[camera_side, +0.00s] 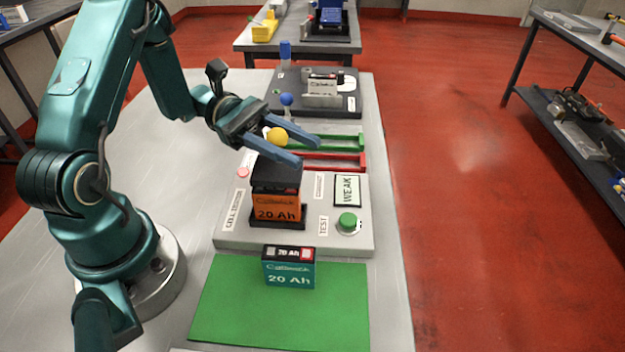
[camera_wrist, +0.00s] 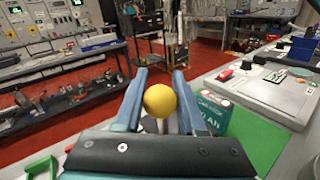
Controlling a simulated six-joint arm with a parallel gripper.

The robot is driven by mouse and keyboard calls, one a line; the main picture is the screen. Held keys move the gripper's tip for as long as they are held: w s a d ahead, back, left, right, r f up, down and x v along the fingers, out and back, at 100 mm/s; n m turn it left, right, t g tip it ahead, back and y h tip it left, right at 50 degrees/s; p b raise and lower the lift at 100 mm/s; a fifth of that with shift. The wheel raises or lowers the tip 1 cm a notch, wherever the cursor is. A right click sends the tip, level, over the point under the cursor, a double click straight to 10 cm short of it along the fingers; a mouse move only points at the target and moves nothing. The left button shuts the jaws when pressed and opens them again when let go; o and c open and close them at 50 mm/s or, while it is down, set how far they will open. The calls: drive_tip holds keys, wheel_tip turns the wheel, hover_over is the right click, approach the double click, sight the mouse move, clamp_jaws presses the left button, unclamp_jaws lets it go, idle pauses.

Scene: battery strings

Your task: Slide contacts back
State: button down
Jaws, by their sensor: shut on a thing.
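My gripper (camera_side: 309,152) reaches in above the cell tester (camera_side: 340,236), its two blue fingers either side of a yellow ball knob (camera_side: 277,137). In the wrist view the yellow knob (camera_wrist: 160,100) sits between the fingers (camera_wrist: 160,75), and the gripper is shut on it. An orange 20 Ah battery (camera_side: 277,207) stands upright in the tester's dark cradle (camera_side: 290,224). A black block (camera_side: 275,173) sits at the battery's top, below the fingers; whether it touches the terminals is hidden. The tester's display (camera_side: 347,190) reads WEAK. A green button (camera_side: 348,220) is beside the TEST label.
A teal 20 Ah battery (camera_side: 289,270) stands on a green mat (camera_side: 225,302) in front of the tester. Behind are a red tray (camera_side: 345,160), a green tray (camera_side: 340,142) and a dark device (camera_side: 345,103) with blue knobs.

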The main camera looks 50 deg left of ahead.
drive_tip(key=shift+w+a, duration=2.05)
drive_tip(key=c, duration=0.5)
unclamp_jaws()
drive_tip(key=shift+c, duration=0.2)
drive_tip(key=shift+o, duration=0.2)
drive_tip(key=a, duration=0.2)
drive_tip(key=s+a, duration=0.1)
drive_tip(key=a, duration=0.2)
